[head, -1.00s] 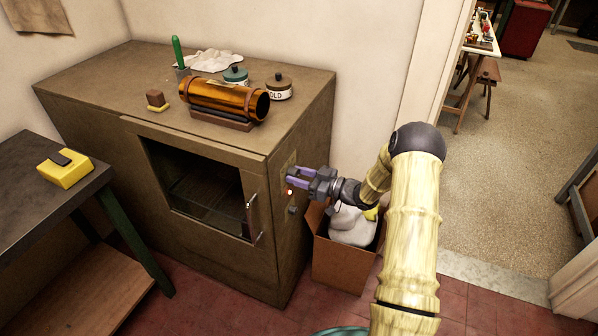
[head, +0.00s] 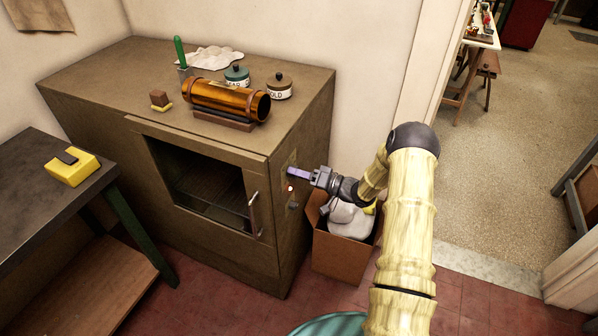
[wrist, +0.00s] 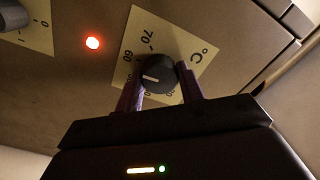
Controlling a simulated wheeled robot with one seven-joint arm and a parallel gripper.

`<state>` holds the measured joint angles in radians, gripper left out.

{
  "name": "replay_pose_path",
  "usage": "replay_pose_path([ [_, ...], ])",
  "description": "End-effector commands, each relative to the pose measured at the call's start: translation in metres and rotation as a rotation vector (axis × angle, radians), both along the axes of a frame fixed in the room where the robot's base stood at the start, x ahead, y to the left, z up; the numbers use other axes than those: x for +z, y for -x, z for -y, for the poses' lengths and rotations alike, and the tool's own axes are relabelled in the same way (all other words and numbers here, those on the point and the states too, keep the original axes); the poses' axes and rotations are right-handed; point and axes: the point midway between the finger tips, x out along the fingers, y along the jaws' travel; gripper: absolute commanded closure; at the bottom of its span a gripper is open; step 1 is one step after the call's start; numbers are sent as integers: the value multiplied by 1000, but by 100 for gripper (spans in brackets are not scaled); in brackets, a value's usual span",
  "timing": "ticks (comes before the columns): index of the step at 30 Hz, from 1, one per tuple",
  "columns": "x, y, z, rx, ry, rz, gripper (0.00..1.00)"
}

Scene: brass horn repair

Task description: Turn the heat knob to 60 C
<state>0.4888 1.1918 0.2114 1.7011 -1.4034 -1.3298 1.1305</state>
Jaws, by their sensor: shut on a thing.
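The heat knob (wrist: 157,75) is round and black with a white pointer line. It sits on a cream dial plate (wrist: 178,38) marked °C, with 70 readable at its upper part. In the wrist view the pointer aims to the left; the number it meets cannot be read, as the fingers hide part of the scale. My gripper (wrist: 160,88) has its two purple fingers on either side of the knob, shut on it. In the head view my gripper (head: 291,173) is at the right side of the brown oven (head: 90,118), and the knob is hidden there.
A red lamp (wrist: 92,43) glows beside the dial, and another knob (wrist: 12,16) is at the upper left. The oven door handle (head: 254,214) is around the front corner. A cardboard box (head: 340,258) stands on the floor below my arm.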

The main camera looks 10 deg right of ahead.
Motion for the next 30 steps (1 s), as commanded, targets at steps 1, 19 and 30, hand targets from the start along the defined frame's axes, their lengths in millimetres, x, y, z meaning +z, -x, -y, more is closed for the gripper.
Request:
replay_pose_path([
  [1,-2,1,1,0,-8,-20,85],
  [19,-3,1,1,-1,-36,-59,60],
  [30,-1,0,0,0,-37,-55,41],
])
